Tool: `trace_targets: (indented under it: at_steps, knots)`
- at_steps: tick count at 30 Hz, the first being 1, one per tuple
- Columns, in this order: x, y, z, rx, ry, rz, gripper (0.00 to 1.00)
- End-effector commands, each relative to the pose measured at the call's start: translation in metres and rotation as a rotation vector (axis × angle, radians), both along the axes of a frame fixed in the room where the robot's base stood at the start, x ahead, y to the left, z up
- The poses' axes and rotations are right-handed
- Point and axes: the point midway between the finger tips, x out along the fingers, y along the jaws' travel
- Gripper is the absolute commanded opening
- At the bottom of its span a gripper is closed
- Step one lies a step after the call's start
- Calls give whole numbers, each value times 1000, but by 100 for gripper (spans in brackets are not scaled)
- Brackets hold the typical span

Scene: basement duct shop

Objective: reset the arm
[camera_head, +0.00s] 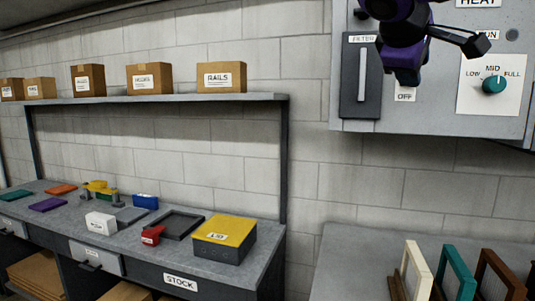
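The end of my arm, black and purple, hangs at the top right in the head view, in front of the grey wall panel (440,112). My gripper (424,48) is only partly clear there. A thin dark link with a block at its end sticks out to the right. I cannot make out both fingertips or the gap between them. Nothing held is visible. The rest of the arm is out of the frame. The panel bears a filter slider (361,75), a teal MID knob (494,85) and an OFF label (405,94).
A workbench (262,245) at the left holds a yellow-topped box (225,232), a dark tray (190,213) and small coloured pieces. A shelf (150,99) above carries several cardboard boxes. Framed panels (416,270) stand on a grey surface (345,265) at the lower right.

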Motion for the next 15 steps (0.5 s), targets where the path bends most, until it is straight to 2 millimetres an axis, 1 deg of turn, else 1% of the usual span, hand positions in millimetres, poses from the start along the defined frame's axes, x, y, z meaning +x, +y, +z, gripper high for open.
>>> trace_targets:
  at_steps: [1, 2, 3, 5, 6, 8, 9, 12, 15]
  knots:
    - [-21, -14, -23, 77, 26, -27, 38]
    - [-32, -20, -37, 128, 42, -42, 38]
    - [-47, -28, -57, 197, 61, -64, 38]
    - [-70, -37, -85, 307, 85, -98, 38]
    - [-86, -42, -105, 382, 98, -125, 38]
    - [-110, -46, -132, 496, 112, -166, 38]
    - [-125, -48, -151, 572, 118, -195, 38]
    - [-158, -49, -191, 750, 122, -266, 38]
    - [-182, -45, -221, 893, 117, -326, 38]
